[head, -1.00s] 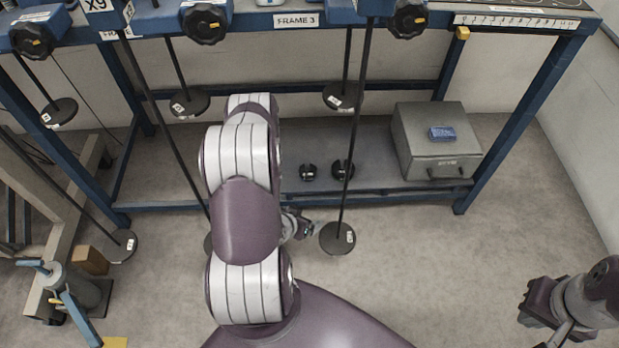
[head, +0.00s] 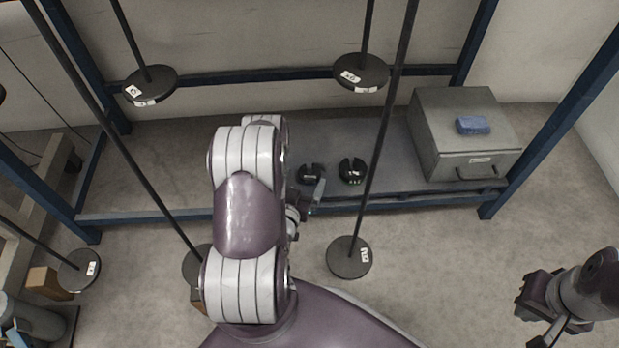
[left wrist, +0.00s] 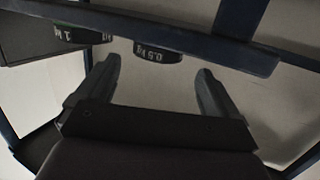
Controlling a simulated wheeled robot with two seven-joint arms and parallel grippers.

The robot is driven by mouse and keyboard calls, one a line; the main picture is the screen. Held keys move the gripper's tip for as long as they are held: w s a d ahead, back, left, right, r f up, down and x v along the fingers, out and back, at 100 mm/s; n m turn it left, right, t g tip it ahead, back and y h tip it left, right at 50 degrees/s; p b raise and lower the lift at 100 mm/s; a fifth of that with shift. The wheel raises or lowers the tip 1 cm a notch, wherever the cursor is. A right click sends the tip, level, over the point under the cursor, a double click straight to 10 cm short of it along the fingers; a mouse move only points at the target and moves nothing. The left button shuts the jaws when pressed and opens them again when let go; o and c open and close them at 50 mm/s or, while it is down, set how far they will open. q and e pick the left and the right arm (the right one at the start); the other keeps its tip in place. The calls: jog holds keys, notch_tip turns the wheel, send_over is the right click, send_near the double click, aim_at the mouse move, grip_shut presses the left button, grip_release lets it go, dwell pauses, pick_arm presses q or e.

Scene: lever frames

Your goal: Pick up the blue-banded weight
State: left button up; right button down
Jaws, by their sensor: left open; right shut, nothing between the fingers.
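Two dark slotted weights lie side by side on the grey lower shelf (head: 160,190). The left one (head: 309,174) is smaller; its band colour cannot be made out. The right one (head: 351,171) shows small green marks. In the left wrist view, a weight marked 0.5 kg (left wrist: 157,52) sits beyond the fingers, and a 1 kg weight with a green edge (left wrist: 82,36) is at upper left. My left gripper (head: 314,202) is open and empty just in front of the left weight, apart from it; its fingers also show in the wrist view (left wrist: 157,78). My right gripper (head: 528,308) is shut and empty, far right.
A grey metal box (head: 465,135) with a blue block (head: 473,125) stands on the shelf's right. A blue rail (head: 400,200) edges the shelf front. Rods with hanging discs (head: 349,258) stand close around my left arm. Floor at right is clear.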

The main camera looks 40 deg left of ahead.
aim_at(307, 177)
pick_arm(q)
jog(key=w+b, duration=0.1)
jog(key=w+f+b, duration=0.1)
jog(key=w, duration=0.1)
jog(key=w+f+b, duration=0.1)
jog(key=shift+w+a, duration=0.15)
jog(key=shift+a, duration=0.25)
jog(key=shift+w+a+b, duration=0.15)
jog(key=shift+w+b, duration=0.15)
jog(key=shift+r, duration=0.2)
jog(key=c, duration=1.2)
